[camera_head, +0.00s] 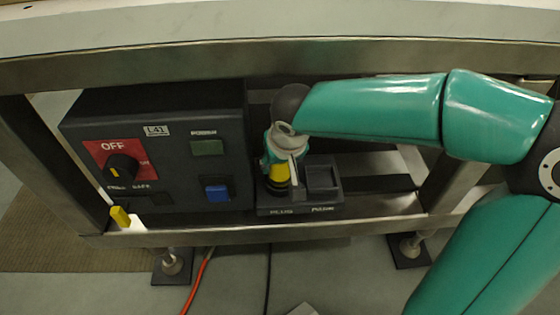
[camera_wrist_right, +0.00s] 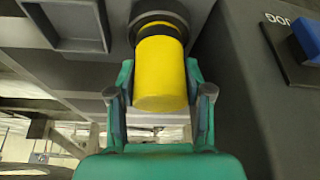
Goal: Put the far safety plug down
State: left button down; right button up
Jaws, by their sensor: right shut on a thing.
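A yellow cylindrical safety plug (camera_head: 279,176) is between the fingers of my right gripper (camera_head: 281,160), which is shut on it. In the right wrist view the plug (camera_wrist_right: 160,78) fills the space between the two fingers of the gripper (camera_wrist_right: 160,95). Its far end meets a dark round collar (camera_wrist_right: 160,20); I cannot tell whether it is seated there. In the head view the plug is over the left part of a dark block (camera_head: 322,180) with lettering on its front edge. The gripper partly hides the plug. My left gripper is not in view.
A dark control box (camera_head: 180,195) with a red OFF panel (camera_head: 106,150) and a blue button (camera_head: 216,192) stands close left of the gripper. A small yellow piece (camera_head: 120,216) is at the shelf's left front. The metal tabletop edge (camera_head: 200,60) runs above.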

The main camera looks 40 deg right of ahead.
jog(key=shift+f+b, duration=0.65)
jog(key=shift+f, duration=0.2)
jog(key=o, duration=0.8)
jog(key=shift+f, duration=0.15)
jog(key=o, duration=0.4)
jog(key=shift+o, duration=0.2)
jog(key=shift+r, duration=0.2)
jog(key=shift+r, duration=0.25)
jog(key=p+v, duration=0.5)
jog(key=v, duration=0.6)
jog(key=shift+r, duration=0.25)
